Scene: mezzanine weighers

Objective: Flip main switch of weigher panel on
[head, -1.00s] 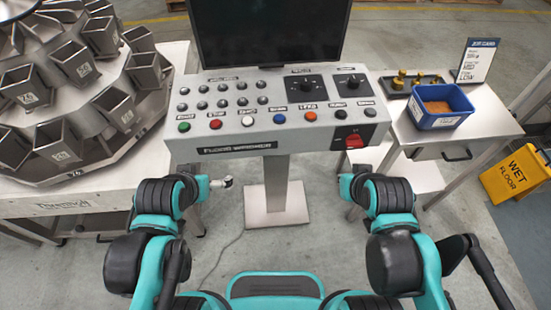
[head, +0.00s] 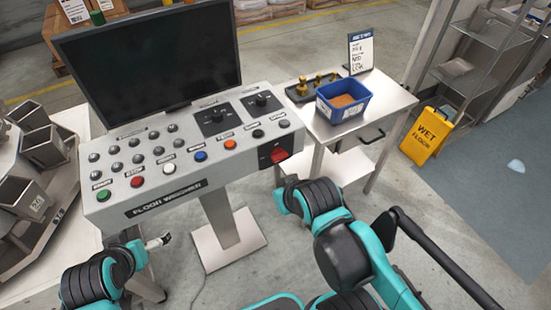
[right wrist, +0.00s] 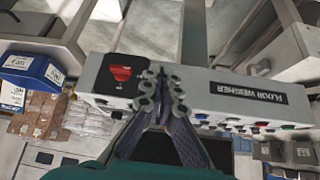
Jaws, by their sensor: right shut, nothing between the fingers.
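The weigher panel (head: 165,185) is a grey sloped console with a dark screen above it. Its main switch (head: 278,156) is a red knob on a black plate at the right end of the front face. The switch also shows in the right wrist view (right wrist: 121,74), left of my right fingers. My right gripper (right wrist: 160,78) is shut and empty, close to the panel's front face beside the switch plate; contact cannot be told. In the head view my right fingers are hidden behind the arm. My left gripper (head: 158,242) is small below the panel's left part, its fingers unclear.
Several coloured buttons and two black dials (head: 262,101) cover the panel top. A side table (head: 385,105) at right holds a blue bin (head: 343,112) and brass weights (head: 315,85). A yellow wet-floor sign (head: 427,133) stands further right. A multihead weigher (head: 40,195) is at left.

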